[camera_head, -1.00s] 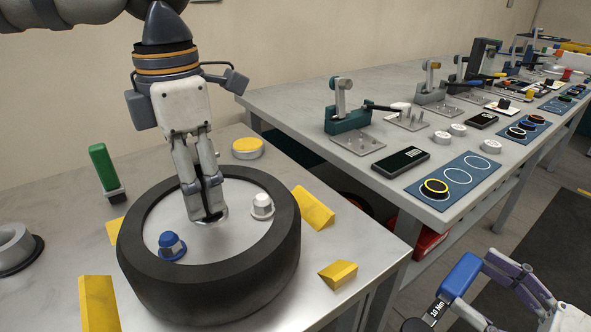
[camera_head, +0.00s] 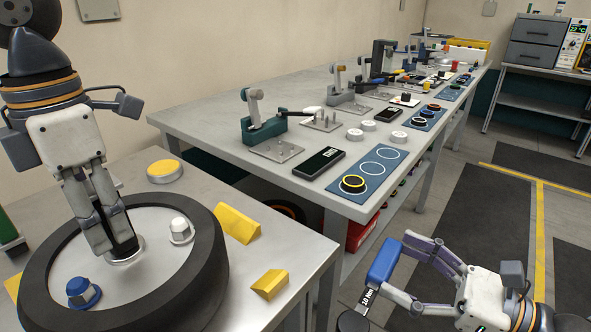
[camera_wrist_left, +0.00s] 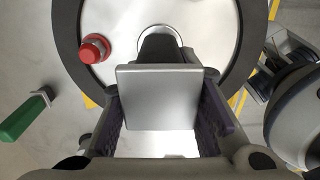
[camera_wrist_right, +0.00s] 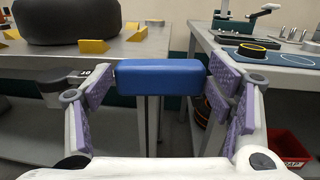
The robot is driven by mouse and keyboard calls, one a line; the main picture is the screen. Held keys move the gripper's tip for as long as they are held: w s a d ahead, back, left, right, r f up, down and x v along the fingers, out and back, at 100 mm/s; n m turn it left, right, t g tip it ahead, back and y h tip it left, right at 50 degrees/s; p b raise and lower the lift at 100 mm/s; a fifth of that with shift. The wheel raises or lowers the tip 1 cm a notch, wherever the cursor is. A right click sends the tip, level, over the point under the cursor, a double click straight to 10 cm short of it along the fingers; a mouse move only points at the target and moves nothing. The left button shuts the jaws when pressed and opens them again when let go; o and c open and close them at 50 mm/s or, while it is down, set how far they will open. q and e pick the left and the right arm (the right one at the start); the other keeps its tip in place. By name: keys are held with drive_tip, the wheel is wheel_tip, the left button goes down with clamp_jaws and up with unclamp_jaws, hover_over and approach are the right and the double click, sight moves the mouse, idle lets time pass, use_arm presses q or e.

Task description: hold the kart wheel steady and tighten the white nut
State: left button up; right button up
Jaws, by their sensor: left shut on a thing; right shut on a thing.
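The kart wheel (camera_head: 205,275) lies flat on the near bench, with a black tyre and a pale disc. My left gripper (camera_head: 118,240) is shut on a post at the wheel's centre; in the left wrist view a grey square block (camera_wrist_left: 160,97) sits between its pads. The white nut (camera_head: 180,230) sits on the disc, right of that gripper. A blue nut (camera_head: 83,292) sits at the front, and a red nut (camera_wrist_left: 95,48) shows in the left wrist view. My right gripper (camera_head: 398,268) is shut on the blue handle (camera_wrist_right: 155,77) of a torque wrench marked 10 Nm, off the bench.
Yellow wedges (camera_head: 238,224) surround the wheel, and a yellow-topped puck (camera_head: 164,171) lies behind it. The long bench (camera_head: 215,105) carries clamps, a black device (camera_head: 318,163) and a blue ring mat (camera_head: 375,172). Open floor lies to the right.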

drive_tip(key=w+a+r+n+g+y, duration=0.1)
drive_tip(key=a+r+n+g+y, duration=0.2)
drive_tip(key=a+r, duration=0.45)
drive_tip(key=a+r+n+g, duration=0.1)
drive_tip(key=a+r+g, duration=0.3)
drive_tip(key=a, duration=0.4)
drive_tip(key=w+r+m+t+h, duration=0.7)
drive_tip(key=t, duration=0.4)
drive_tip(key=s+a+f+m+t+h, duration=0.2)
drive_tip(key=s+a+m+t+h, duration=0.15)
drive_tip(key=s+m+h, duration=0.35)
drive_tip(key=w+a+f+n+g+y, duration=0.2)
drive_tip(key=w+a+n+g+y, duration=0.2)
drive_tip(key=w+n+g+y, duration=0.4)
drive_tip(key=shift+w+f+n+g+y, duration=0.15)
drive_tip(key=shift+w+n+g+y, duration=0.4)
drive_tip(key=shift+n+y, duration=1.15)
